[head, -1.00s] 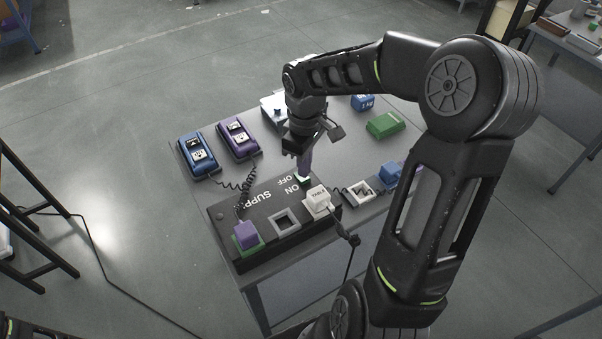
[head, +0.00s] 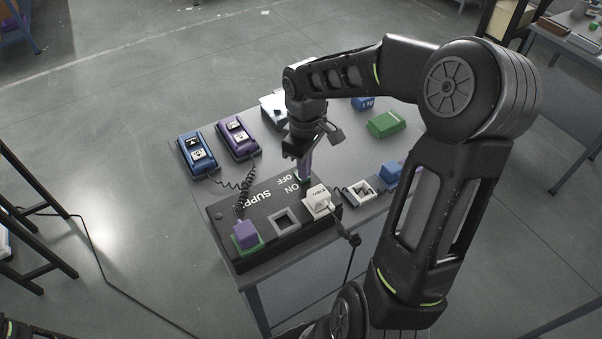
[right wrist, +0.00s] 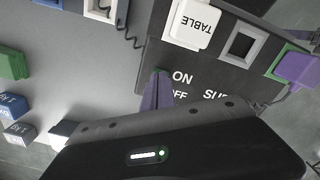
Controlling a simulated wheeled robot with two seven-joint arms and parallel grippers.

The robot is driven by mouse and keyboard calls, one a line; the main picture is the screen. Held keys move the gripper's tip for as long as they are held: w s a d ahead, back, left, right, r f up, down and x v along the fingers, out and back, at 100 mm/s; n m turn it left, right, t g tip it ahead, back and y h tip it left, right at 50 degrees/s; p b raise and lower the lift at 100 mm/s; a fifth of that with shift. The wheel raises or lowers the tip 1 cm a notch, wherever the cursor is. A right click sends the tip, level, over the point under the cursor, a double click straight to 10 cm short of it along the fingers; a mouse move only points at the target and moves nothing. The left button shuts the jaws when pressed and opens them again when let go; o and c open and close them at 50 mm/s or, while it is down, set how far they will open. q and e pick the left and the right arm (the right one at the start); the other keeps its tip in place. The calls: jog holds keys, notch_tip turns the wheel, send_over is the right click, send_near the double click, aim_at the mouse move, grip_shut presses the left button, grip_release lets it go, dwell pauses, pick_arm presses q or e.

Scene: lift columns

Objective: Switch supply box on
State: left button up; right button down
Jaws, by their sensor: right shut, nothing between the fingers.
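The dark supply box (head: 222,222) lies along the near part of the table, with white ON and OFF lettering at its far right end. My right gripper (head: 303,174) points down at that end, with its purple fingers shut and empty beside the lettering. In the right wrist view the purple fingers (right wrist: 156,92) are beside the word ON, and the supply box (right wrist: 222,80) also shows. The switch is mostly hidden by the fingers, so I cannot tell its position or whether the fingers touch it. My left gripper is out of view.
A white TABLE plug (head: 318,197) and a purple plug (head: 245,233) sit on the box, with an empty grey socket (head: 286,221) between them. Blue (head: 197,155) and purple (head: 238,138) controllers lie behind. A green block (head: 386,124) stands at the back right.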

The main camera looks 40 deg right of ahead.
jog(key=shift+f, duration=0.35)
jog(key=shift+r, duration=0.2)
jog(key=shift+r+p, duration=2.6)
jog(key=shift+r, duration=0.75)
